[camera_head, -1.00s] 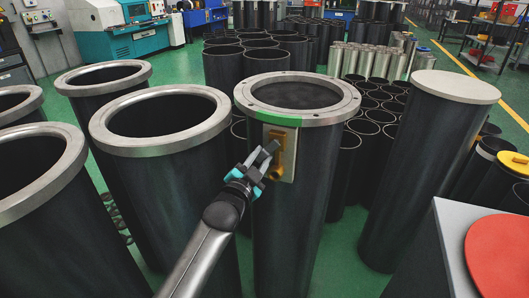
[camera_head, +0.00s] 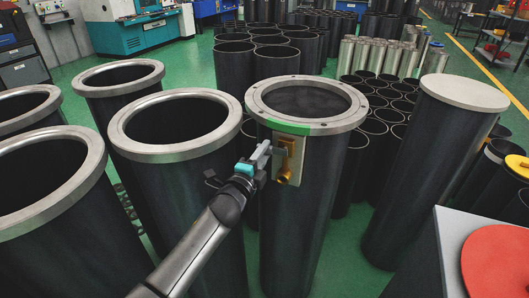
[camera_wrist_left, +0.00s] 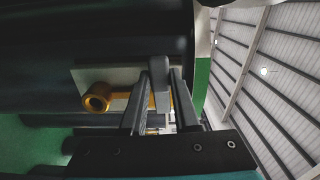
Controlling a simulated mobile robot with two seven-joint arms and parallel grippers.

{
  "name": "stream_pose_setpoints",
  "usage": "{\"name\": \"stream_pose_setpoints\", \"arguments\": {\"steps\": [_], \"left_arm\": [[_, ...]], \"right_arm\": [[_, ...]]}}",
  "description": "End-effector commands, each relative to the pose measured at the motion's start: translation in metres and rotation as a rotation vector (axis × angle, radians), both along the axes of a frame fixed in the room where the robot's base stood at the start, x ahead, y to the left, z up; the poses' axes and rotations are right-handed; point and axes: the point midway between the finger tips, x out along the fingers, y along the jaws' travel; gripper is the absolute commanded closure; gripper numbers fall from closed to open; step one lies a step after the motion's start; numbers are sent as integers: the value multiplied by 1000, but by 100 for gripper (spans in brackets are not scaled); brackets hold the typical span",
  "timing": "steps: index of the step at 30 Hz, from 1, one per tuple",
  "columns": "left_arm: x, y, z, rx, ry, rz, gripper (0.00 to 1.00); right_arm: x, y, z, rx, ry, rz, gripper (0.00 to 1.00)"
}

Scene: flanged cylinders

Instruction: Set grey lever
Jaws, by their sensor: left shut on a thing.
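A dark cylinder (camera_head: 290,220) with a bolted grey flange carries a pale plate (camera_head: 296,168) below a green band (camera_head: 302,128) on the rim. A brass fitting (camera_head: 287,158) sits on the plate; its round end (camera_wrist_left: 97,97) shows at left in the wrist view. My left gripper (camera_head: 264,154) is at the plate's left side. In the wrist view the grey lever (camera_wrist_left: 159,82) lies between its two fingers, and the gripper is shut on it. The fingers hide part of the brass piece behind. My right gripper is not in view.
Open flanged cylinders (camera_head: 172,125) stand to the left, close to my left arm. A capped dark cylinder (camera_head: 428,170) stands to the right, with a grey box bearing a red disc (camera_head: 497,262) in front. Many tubes crowd behind. Green floor shows between the cylinders.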

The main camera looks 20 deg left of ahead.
Motion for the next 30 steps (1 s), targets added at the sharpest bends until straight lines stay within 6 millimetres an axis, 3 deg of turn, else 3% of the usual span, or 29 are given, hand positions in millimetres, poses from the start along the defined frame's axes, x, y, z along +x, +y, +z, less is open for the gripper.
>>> {"name": "stream_pose_setpoints", "arguments": {"steps": [21, 22, 30], "left_arm": [[0, 0, 4, 83, -4, 0, 100], [0, 0, 4, 84, -4, 0, 69], [0, 0, 4, 80, -4, 0, 40]], "right_arm": [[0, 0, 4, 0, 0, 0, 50], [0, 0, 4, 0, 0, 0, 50], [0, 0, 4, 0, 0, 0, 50]]}}
